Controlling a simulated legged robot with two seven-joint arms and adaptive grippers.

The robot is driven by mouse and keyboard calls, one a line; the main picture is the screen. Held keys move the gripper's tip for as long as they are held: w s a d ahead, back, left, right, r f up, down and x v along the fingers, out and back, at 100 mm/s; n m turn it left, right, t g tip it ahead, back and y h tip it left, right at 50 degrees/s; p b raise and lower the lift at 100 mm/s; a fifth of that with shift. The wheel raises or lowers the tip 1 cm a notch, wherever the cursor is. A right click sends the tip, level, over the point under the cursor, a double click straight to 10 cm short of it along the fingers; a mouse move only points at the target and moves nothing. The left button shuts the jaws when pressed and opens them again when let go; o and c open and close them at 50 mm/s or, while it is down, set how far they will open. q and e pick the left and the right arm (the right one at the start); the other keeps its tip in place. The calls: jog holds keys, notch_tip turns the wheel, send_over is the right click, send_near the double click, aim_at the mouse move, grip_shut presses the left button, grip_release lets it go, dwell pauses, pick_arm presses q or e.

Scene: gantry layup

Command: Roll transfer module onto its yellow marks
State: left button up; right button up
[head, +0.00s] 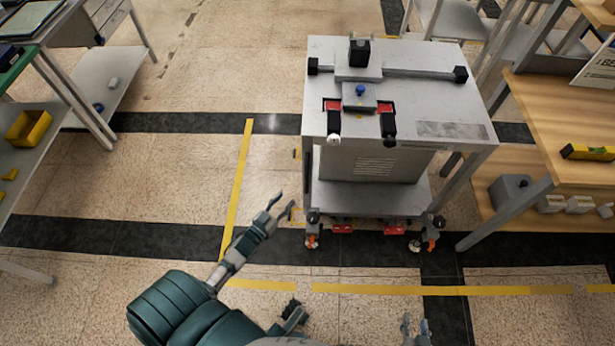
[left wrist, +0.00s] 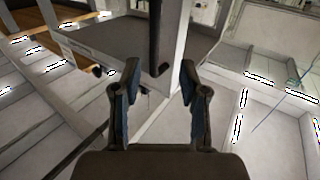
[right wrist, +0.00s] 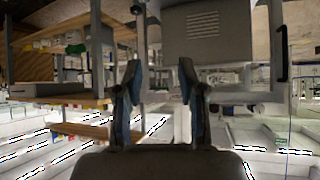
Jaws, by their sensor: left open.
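The transfer module (head: 365,165) is a grey wheeled cart with a white top, right of centre in the head view. Two black handles, a left one (head: 334,122) and a right one (head: 388,125), project at its front edge. Its front casters stand on the dark floor band. A yellow mark (head: 238,185) runs along its left, and another yellow mark (head: 400,289) crosses in front; both are apart from its casters. My left gripper (head: 275,215) is open and empty, left of the module. My right gripper (right wrist: 160,72) is open and empty, facing the module's grey cabinet (right wrist: 203,35).
A wooden-topped bench (head: 560,110) with a lower shelf stands close to the module's right. Shelving with a yellow bin (head: 28,128) stands at the left. Tables are behind the module on the right. The floor left of the module is clear.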

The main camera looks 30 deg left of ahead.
aim_at(306, 180)
pick_arm(q)
jog(key=w, duration=0.4)
jog(key=w+d+b, duration=0.1)
jog(key=w, duration=0.3)
jog(key=w+b, duration=0.1)
jog(key=w, duration=0.3)
jog(key=shift+d, duration=0.35)
jog(key=shift+w+a, duration=0.3)
jog(key=shift+a, duration=0.15)
jog(key=shift+d, duration=0.15)
jog(key=shift+c, duration=0.6)
jog(key=shift+d+r, duration=0.15)
jog(key=shift+d, duration=0.15)
grip_shut()
pick_arm(e)
jog(key=w+a+r+t+y, duration=0.1)
jog(key=w+r+t, duration=0.4)
jog(key=shift+r+y, duration=0.2)
jog(key=shift+y, duration=0.1)
pick_arm(q)
jog(key=shift+a, duration=0.1)
pick_arm(e)
jog(key=shift+a, duration=0.2)
